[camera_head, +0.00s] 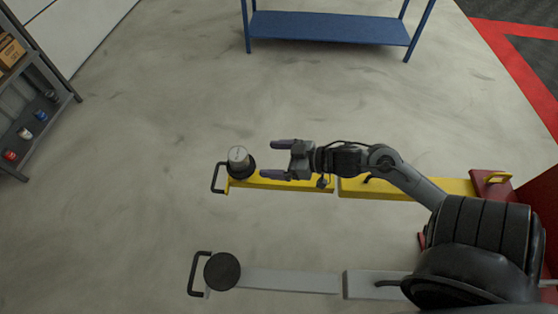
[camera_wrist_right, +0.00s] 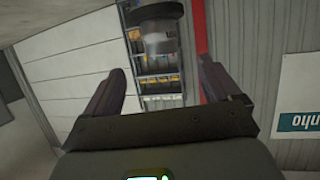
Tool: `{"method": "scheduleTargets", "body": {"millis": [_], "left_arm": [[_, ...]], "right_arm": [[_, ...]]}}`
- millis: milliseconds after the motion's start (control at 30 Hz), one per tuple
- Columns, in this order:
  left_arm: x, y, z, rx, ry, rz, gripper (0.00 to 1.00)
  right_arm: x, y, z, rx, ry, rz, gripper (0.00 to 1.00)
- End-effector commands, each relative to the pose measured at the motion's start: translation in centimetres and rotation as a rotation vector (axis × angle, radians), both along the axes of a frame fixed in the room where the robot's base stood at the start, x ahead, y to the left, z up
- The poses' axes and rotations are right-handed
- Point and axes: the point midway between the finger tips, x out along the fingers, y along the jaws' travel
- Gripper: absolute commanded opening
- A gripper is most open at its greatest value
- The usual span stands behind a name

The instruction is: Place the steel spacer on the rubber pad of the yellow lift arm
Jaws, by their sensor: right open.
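The steel spacer (camera_head: 238,155) is a short grey cylinder. It sits upright on the round black rubber pad (camera_head: 242,173) at the left end of the yellow lift arm (camera_head: 300,184). My right gripper (camera_head: 268,159) is open, with its two dark fingers pointing left toward the spacer, just to its right and apart from it. In the right wrist view, which is upside down, the spacer (camera_wrist_right: 163,40) shows beyond the fingertips, against the dark pad (camera_wrist_right: 155,9). Nothing is between the fingers. My left gripper is not in view.
A grey lift arm (camera_head: 290,281) with its own bare black pad (camera_head: 222,271) lies in front. A blue bench (camera_head: 330,27) stands at the back and a shelf (camera_head: 40,95) at the left. The floor left of the lift arms is clear.

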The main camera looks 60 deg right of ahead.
Motion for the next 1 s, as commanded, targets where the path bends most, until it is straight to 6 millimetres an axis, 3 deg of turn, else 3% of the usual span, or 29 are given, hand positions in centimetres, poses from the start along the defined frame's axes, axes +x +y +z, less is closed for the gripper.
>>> {"method": "scheduleTargets", "body": {"millis": [167,333,600,800,1000], "left_arm": [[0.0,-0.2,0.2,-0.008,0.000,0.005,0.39],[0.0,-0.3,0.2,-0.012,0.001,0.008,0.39],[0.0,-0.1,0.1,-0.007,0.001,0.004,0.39],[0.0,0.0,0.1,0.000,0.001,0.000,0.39],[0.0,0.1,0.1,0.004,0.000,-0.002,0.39]], "right_arm": [[-0.4,0.4,-1.8,-0.050,0.041,-0.081,0.90],[-1.6,2.0,-5.6,-0.151,0.187,-0.224,0.90],[-7.5,8.0,-10.9,-0.243,0.601,-0.278,0.90],[-11.4,12.2,-11.9,-0.247,0.814,-0.198,0.90],[-12.7,13.4,-12.1,-0.246,0.878,-0.163,0.90]]}}
